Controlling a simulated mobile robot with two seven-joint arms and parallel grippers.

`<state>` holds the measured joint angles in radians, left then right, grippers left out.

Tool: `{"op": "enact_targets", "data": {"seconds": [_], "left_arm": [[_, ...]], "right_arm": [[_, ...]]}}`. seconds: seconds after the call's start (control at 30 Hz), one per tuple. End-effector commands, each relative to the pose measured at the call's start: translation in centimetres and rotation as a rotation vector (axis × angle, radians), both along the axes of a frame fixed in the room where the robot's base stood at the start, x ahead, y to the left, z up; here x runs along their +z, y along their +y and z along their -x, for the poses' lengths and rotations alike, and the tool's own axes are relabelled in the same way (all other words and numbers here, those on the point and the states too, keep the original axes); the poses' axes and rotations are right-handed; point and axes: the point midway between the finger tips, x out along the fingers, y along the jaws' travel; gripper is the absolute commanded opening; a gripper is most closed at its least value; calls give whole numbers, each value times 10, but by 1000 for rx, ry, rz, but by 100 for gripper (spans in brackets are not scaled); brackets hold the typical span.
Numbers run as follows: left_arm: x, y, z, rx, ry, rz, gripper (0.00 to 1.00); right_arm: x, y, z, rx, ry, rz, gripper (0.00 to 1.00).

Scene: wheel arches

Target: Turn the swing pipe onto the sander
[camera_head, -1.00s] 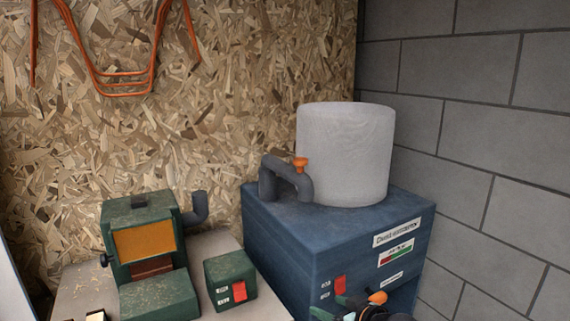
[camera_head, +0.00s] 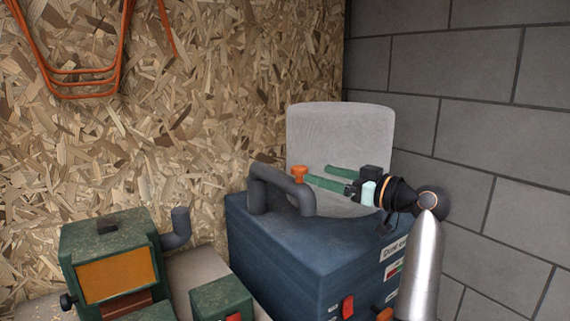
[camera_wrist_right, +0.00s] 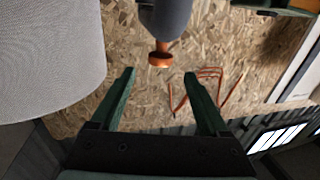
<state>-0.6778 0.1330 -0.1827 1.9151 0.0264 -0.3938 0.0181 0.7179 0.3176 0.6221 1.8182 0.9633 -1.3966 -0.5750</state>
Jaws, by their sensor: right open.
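The dark grey swing pipe (camera_head: 283,187) stands on top of the blue dust extractor (camera_head: 290,253), in front of the pale filter drum (camera_head: 340,130). An orange knob (camera_head: 300,173) sits on its near end. The green sander (camera_head: 115,262) is at lower left, with a grey upturned pipe stub (camera_head: 178,232) on its right side. My right gripper (camera_head: 318,175) reaches in from the right, open, its green fingers pointing left close to the knob. In the right wrist view the knob (camera_wrist_right: 160,56) lies beyond and between the open fingertips (camera_wrist_right: 160,76), with the pipe (camera_wrist_right: 166,15) behind it.
A small green switch box (camera_head: 222,301) with a red switch stands between sander and extractor. A chipboard wall (camera_head: 220,90) with hanging orange cable (camera_head: 85,85) is behind. A grey block wall (camera_head: 480,120) closes the right side.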

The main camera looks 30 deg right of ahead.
Motion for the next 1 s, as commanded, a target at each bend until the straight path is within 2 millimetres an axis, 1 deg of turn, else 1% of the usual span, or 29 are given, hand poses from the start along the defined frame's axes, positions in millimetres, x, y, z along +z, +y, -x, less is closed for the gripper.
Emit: {"op": "enact_targets", "data": {"seconds": [0.03,0.3,0.4,0.5,0.7,0.93,0.97,1.0], "left_arm": [[4,-1,2,-1,4,1,0],[16,-1,3,-2,6,2,0],[20,-1,3,-2,6,2,0],[22,-1,3,-2,6,2,0],[23,-1,2,-1,3,1,0],[24,-1,1,-1,2,2,0],[24,-1,1,-1,2,2,0],[24,-1,1,-1,2,2,0]], "right_arm": [[3,5,-10,5,0,-4,79],[3,22,-64,4,1,-5,79],[2,27,-80,4,2,-3,79],[1,29,-90,2,1,-3,79],[0,32,-100,0,1,0,79],[0,32,-101,0,2,1,79],[0,32,-100,0,2,1,78],[0,32,-100,0,2,1,73]]}}
